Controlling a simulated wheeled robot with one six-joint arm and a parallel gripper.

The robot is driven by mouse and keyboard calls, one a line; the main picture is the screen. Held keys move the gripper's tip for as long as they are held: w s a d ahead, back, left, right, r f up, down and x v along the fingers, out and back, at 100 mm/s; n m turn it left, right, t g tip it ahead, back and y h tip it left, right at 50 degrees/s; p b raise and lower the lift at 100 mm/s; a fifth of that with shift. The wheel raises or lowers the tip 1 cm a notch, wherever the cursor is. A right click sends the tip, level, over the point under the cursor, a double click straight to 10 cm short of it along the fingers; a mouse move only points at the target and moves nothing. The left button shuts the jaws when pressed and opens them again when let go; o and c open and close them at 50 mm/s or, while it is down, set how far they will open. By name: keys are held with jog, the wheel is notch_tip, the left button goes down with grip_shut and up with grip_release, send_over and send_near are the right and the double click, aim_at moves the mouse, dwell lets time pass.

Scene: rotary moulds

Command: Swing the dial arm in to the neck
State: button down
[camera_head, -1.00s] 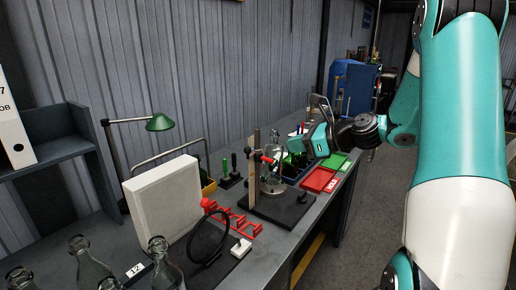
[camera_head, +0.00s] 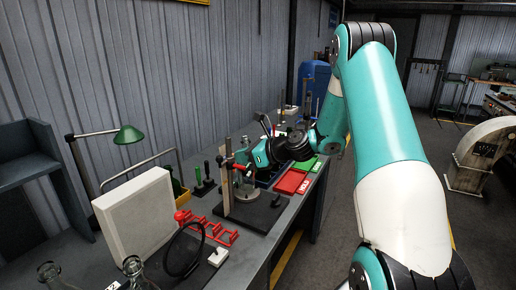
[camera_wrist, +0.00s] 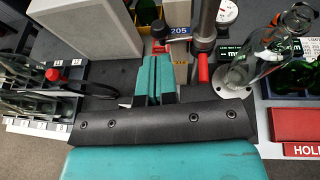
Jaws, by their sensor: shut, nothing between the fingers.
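A gauge stand with an upright post (camera_head: 227,177) rises from a dark base plate (camera_head: 262,216) on the bench. A red-handled arm (camera_head: 239,168) is on the post; a red grip (camera_wrist: 203,68) shows beside the dark post in the wrist view. A white round dial (camera_wrist: 227,11) is at the top of the wrist view. A clear glass bottle (camera_wrist: 268,52) stands on a round metal seat, right of the post. My gripper (camera_wrist: 155,62) is shut and empty, left of the post. In the head view it partly hides the stand's top; contact cannot be told.
A white block (camera_head: 137,222), a red rack (camera_head: 212,229) and a black ring (camera_head: 184,252) are left of the stand. Red (camera_head: 291,182) and green trays are to its right. Clear bottles stand at the near edge, and a green lamp (camera_head: 128,134) stands behind.

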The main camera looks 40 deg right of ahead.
jog(key=shift+p+x, duration=0.85)
jog(key=shift+x, duration=1.6)
